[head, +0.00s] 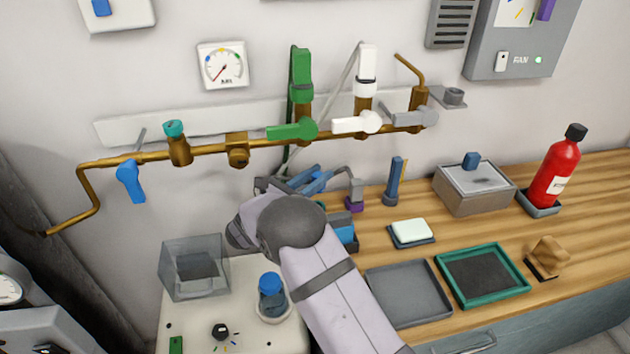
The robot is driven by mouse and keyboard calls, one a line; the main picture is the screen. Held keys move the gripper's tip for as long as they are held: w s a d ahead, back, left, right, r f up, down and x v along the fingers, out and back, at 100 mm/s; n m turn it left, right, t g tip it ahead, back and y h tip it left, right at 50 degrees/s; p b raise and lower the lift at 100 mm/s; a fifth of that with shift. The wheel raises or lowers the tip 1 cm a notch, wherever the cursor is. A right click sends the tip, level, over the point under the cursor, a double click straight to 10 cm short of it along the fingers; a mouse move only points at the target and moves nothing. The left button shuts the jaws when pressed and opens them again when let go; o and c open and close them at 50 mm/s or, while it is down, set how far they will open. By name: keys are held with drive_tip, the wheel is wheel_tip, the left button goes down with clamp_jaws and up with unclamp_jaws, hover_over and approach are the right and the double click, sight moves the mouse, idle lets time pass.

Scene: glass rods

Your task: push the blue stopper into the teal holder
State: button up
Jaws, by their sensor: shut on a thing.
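My gripper (312,184) is at the back of the bench, below the brass pipe, partly hidden behind my own arm. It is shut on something. A blue piece (320,181) shows at the jaws and looks like the blue stopper, though its outline is unclear. A teal-topped fitting (174,128) stands upright on the pipe, up and to the left of my gripper and apart from it. It looks like the teal holder; I cannot see whether its top is open.
Green (301,75) and white (365,75) valves stand on the pipe above my gripper. A blue lever (130,181) hangs at left. A blue upright piece (395,182) and a purple-based fitting (355,190) stand to the right. A clear box (181,282) and blue-capped jar (270,283) stand front left.

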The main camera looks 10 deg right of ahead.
drive_tip(key=shift+f, duration=0.15)
drive_tip(key=shift+f+b, duration=1.9)
drive_tip(key=shift+f, duration=0.7)
drive_tip(key=shift+s+f, duration=0.1)
drive_tip(key=shift+f, duration=0.05)
drive_tip(key=shift+s+f, duration=0.1)
drive_tip(key=shift+f, duration=0.15)
drive_tip(key=shift+s+a, duration=0.1)
drive_tip(key=shift+a, duration=0.1)
clamp_jaws()
drive_tip(key=shift+a+r, duration=0.1)
drive_tip(key=shift+r, duration=0.15)
drive_tip(key=shift+f+b, duration=0.55)
drive_tip(key=shift+f, duration=0.15)
drive_tip(key=o, duration=0.8)
unclamp_jaws()
